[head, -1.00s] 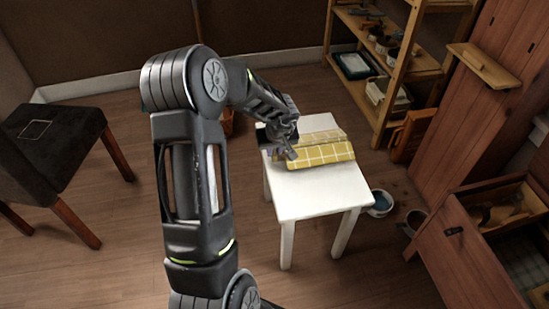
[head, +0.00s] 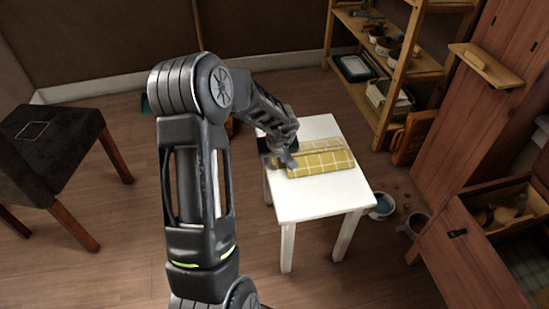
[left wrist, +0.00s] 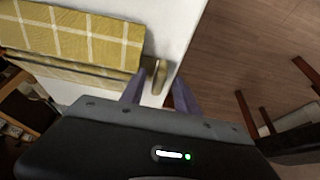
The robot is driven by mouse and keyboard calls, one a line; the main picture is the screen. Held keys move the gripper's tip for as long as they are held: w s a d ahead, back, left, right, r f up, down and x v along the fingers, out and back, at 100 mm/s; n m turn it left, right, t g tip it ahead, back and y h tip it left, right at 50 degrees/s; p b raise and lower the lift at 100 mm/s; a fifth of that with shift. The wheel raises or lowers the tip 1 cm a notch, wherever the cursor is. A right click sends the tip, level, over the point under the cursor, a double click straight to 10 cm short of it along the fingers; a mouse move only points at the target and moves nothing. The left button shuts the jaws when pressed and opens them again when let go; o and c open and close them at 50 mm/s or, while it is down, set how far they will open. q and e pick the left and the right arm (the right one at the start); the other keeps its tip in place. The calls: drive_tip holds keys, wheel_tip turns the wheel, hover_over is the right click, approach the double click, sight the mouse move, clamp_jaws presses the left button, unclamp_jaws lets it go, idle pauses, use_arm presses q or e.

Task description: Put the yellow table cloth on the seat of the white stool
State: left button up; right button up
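The yellow table cloth (head: 320,162), checked with pale lines and folded, lies on the seat of the white stool (head: 325,195), towards its back. In the left wrist view the cloth (left wrist: 85,38) fills the upper left, beside the bare white seat (left wrist: 180,22). My left gripper (head: 287,161) is at the cloth's left end, low over the seat. In the left wrist view its two fingers (left wrist: 158,90) stand apart, just off the cloth's edge. A small tan piece (left wrist: 156,76) shows between them; I cannot tell what it is. My right gripper is not in view.
A dark chair (head: 50,150) stands at left. Wooden shelves (head: 400,75) stand behind the stool at right. The front of the seat is clear.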

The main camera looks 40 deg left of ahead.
use_arm(q)
drive_tip(key=p+v, duration=0.6)
drive_tip(key=v, duration=0.6)
drive_tip(key=shift+r, duration=0.1)
idle(0.4)
